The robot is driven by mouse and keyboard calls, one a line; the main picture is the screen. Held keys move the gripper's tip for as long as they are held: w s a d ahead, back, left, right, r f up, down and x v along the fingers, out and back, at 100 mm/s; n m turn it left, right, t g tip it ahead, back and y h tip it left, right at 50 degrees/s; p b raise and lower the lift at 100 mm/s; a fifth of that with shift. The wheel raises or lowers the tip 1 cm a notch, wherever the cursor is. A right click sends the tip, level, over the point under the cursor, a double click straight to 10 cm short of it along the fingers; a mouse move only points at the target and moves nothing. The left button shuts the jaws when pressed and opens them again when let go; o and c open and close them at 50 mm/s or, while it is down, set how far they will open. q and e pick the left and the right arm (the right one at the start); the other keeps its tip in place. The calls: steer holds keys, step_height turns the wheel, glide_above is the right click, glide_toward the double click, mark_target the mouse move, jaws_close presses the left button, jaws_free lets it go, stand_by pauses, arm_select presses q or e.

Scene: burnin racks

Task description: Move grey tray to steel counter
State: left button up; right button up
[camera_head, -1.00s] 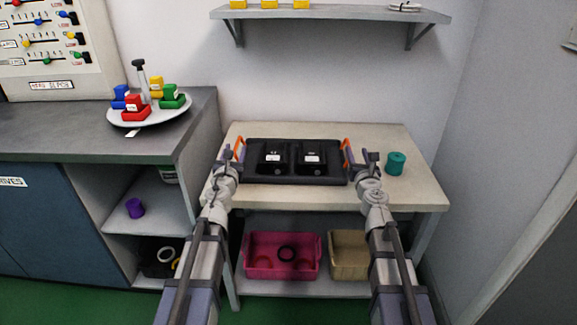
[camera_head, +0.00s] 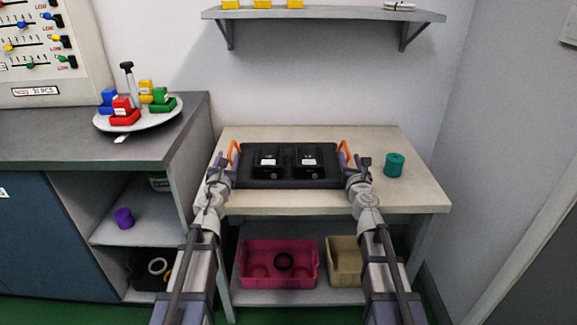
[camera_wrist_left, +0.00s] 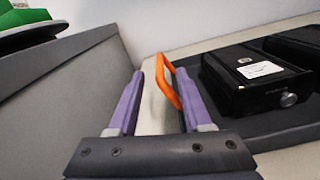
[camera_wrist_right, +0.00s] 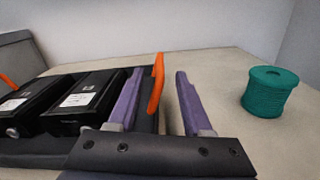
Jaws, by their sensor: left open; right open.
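The dark grey tray (camera_head: 290,183) lies flat on the cream-topped table (camera_head: 400,195), with two black boxes, (camera_head: 268,162) and (camera_head: 308,162), in it. An orange handle stands at each end, one on the left (camera_head: 234,154) and one on the right (camera_head: 344,150). My left gripper (camera_wrist_left: 158,90) is open, and the left handle (camera_wrist_left: 172,84) shows between its fingers. My right gripper (camera_wrist_right: 158,95) is open, and the right handle (camera_wrist_right: 156,84) shows between its fingers. Neither grips a handle. The grey counter (camera_head: 60,135) is at the left.
A round plate (camera_head: 165,115) with coloured blocks stands on the counter. A teal spool (camera_head: 394,165) sits right of the tray. A pink bin (camera_head: 278,278) and a tan bin (camera_head: 345,258) are on the lower shelf. A wall shelf (camera_head: 320,14) hangs above. The counter's front has free room.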

mark_target(233, 142)
arm_select(q)
steer(key=w, duration=0.6)
steer(key=shift+w, duration=0.35)
arm_select(e)
steer(key=w, duration=0.6)
steer(key=shift+w, duration=0.35)
arm_select(q)
jaws_close()
arm_select(e)
jaws_close()
steer(key=shift+d, duration=0.1)
arm_select(q)
steer(key=shift+s+a, duration=0.1)
steer(key=shift+a, duration=0.15)
arm_select(e)
steer(key=shift+d, duration=0.2)
